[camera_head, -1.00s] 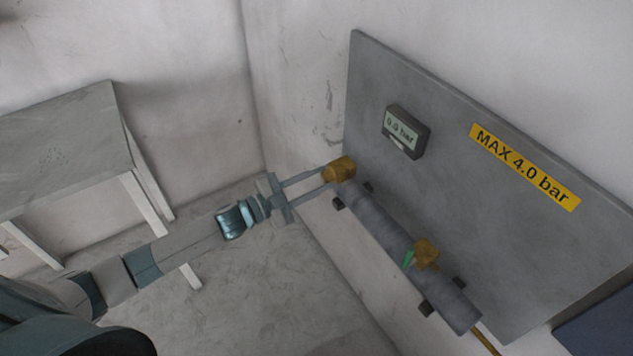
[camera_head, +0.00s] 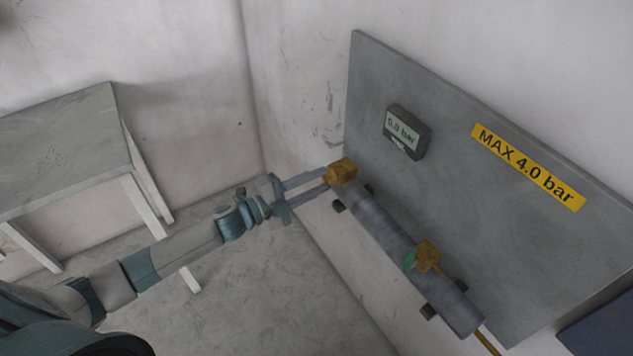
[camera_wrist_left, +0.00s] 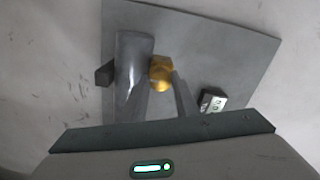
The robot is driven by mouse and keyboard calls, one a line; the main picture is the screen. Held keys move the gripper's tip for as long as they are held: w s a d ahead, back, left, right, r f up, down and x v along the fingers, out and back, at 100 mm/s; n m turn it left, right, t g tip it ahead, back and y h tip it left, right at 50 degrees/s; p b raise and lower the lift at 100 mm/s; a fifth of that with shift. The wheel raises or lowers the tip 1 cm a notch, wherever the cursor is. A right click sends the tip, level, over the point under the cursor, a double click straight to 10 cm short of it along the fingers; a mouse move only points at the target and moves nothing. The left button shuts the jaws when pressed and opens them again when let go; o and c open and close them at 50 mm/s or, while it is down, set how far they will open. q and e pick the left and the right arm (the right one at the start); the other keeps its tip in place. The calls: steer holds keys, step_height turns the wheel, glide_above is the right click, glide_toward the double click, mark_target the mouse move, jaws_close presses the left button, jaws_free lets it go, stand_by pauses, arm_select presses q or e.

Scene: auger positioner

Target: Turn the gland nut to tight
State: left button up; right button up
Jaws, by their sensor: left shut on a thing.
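The brass gland nut (camera_head: 342,171) sits at the upper left end of a grey cylinder (camera_head: 385,222) mounted on a grey panel. My left gripper (camera_head: 327,178) reaches in from the left and is shut on the nut, with a finger on either side. The fingers partly cover the nut. My right gripper is in neither view.
A gauge (camera_head: 407,131) on the panel (camera_head: 450,110) reads 0.0 bar. A yellow label (camera_head: 528,166) reads MAX 4.0 bar. A brass fitting (camera_head: 427,255) with a green part sits lower on the cylinder. A grey table (camera_head: 70,150) stands at left.

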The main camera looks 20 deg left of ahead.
arm_select(q)
steer(key=o, duration=1.1)
steer(key=shift+c, duration=0.2)
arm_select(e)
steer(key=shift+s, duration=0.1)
arm_select(q)
steer(key=shift+s+a, duration=0.1)
steer(key=shift+s, duration=0.05)
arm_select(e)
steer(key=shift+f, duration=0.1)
arm_select(q)
steer(key=shift+s+a+f, duration=0.1)
steer(key=shift+s+a, duration=0.25)
steer(key=shift+s, duration=0.15)
steer(key=b+v, duration=0.4)
steer(key=v, duration=1.2)
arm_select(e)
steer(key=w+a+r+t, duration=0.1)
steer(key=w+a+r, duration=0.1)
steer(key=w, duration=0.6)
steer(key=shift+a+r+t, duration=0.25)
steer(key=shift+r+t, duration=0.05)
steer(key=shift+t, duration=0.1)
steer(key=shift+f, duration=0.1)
